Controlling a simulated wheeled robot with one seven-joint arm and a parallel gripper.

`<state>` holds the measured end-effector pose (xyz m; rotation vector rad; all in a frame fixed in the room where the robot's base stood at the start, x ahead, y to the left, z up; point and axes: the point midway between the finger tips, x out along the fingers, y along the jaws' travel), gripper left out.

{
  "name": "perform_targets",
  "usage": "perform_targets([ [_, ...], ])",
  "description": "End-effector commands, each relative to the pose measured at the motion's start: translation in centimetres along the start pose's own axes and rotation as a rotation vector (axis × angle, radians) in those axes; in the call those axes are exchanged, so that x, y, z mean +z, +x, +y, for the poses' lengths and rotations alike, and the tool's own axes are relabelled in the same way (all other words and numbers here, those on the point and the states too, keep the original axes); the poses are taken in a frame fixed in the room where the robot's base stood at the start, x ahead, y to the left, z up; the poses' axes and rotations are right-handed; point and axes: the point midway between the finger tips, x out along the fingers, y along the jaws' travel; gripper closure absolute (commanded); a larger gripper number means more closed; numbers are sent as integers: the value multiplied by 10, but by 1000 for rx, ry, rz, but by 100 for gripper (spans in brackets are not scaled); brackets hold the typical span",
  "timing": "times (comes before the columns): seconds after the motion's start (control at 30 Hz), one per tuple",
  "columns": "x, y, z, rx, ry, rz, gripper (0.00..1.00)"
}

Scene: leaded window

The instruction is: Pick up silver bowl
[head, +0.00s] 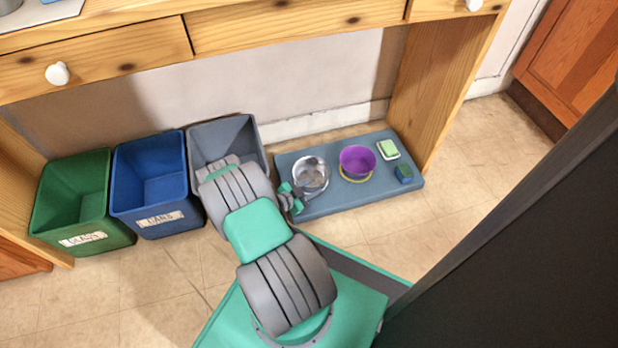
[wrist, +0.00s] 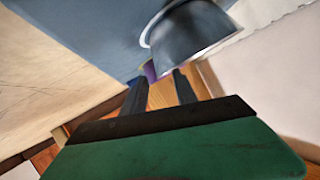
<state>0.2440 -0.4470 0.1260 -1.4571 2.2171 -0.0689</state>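The silver bowl (head: 311,172) sits upright on the left part of a blue-grey mat (head: 335,203) on the floor. My gripper (head: 293,195) is low, just left of the bowl and close to its near-left side. In the wrist view the bowl (wrist: 195,35) shows just beyond the fingertips, nearest the right-hand finger. My gripper (wrist: 161,78) has its two dark fingers apart, with a gap between them and nothing seen held. Whether a finger touches the bowl, I cannot tell.
A purple bowl (head: 357,161) with a yellow rim beneath it stands right of the silver bowl. A green-and-white item (head: 387,149) and a small blue-green block (head: 404,174) share the mat. Green (head: 75,205), blue (head: 150,180) and grey (head: 235,140) bins stand left, under a wooden desk (head: 290,27).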

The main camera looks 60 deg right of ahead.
Motion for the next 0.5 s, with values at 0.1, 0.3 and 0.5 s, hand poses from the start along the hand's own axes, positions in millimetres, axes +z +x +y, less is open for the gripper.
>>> perform_targets([
  [0.1,5,23,2,4,3,1,66],
  [0.3,1,49,1,2,1,0,66],
  [0.5,-1,50,0,3,0,0,66],
])
